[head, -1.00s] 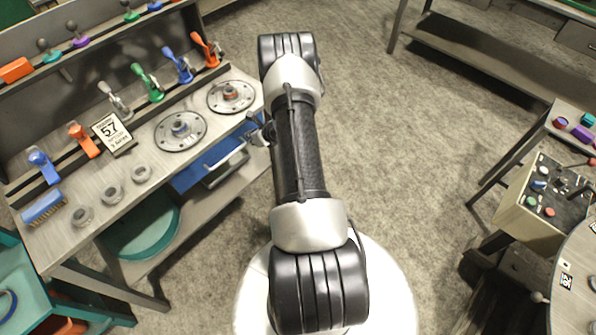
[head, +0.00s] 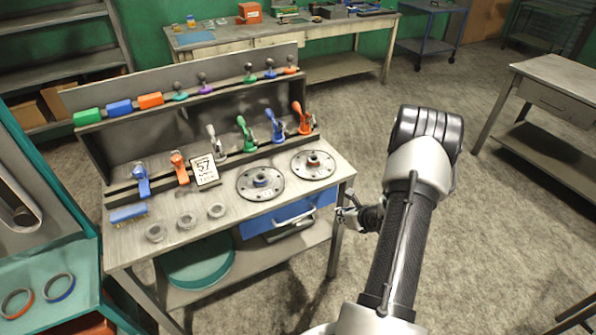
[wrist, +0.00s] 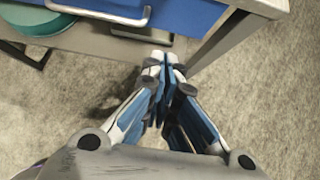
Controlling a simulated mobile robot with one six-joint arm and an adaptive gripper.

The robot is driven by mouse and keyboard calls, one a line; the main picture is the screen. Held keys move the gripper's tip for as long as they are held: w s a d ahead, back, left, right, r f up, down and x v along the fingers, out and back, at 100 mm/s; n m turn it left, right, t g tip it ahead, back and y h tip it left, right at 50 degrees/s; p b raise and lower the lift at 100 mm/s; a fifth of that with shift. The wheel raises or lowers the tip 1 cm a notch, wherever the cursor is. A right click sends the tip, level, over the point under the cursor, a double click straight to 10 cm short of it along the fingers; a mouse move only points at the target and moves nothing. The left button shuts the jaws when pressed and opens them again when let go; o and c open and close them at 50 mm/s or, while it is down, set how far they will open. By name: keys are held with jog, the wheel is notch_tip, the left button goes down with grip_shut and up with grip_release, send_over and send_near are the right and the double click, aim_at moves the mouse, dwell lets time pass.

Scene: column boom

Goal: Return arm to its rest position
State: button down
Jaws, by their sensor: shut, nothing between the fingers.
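My gripper (wrist: 166,88) is shut and empty in the wrist view, its blue-padded fingers together. It is over the floor, near the workbench's front edge and right leg. In the head view, my gripper (head: 347,215) shows small and partly hidden beside my arm, just right of the blue drawer (head: 290,216). My arm (head: 405,220) reaches up and forward from the bottom of the head view, with its dark elbow joint at the top.
The workbench (head: 232,222) at left carries toggle clamps, two round flanges, rings, a brush and a "57" sign. A teal cabinet (head: 75,262) stands at far left, and a grey table (head: 565,75) at right. Open floor lies between the workbench and that table.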

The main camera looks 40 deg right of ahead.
jog(key=shift+r, duration=0.1)
jog(key=w+a+r+n+t+y, duration=0.1)
jog(key=w+a+r+n+y, duration=0.1)
jog(key=w+a+r+n, duration=0.35)
jog(key=w+a+r+n+y, duration=0.2)
jog(key=w+a+r+n, duration=0.15)
jog(key=a+r, duration=0.45)
jog(key=a+r+n+g+y, duration=0.2)
jog(key=a+r+n+y, duration=0.1)
jog(key=a+r+n, duration=0.8)
jog(key=s+a+r+n+g, duration=0.2)
jog(key=s+a+r+n, duration=0.3)
jog(key=a, duration=0.4)
jog(key=s+a+r+n+g, duration=0.1)
jog(key=s+a+r+n, duration=0.25)
jog(key=s+a, duration=0.4)
jog(key=s+r+n+h, duration=0.2)
jog(key=s+n+h, duration=0.3)
jog(key=s+n, duration=0.5)
jog(key=shift+s+r, duration=0.2)
jog(key=shift+s, duration=0.65)
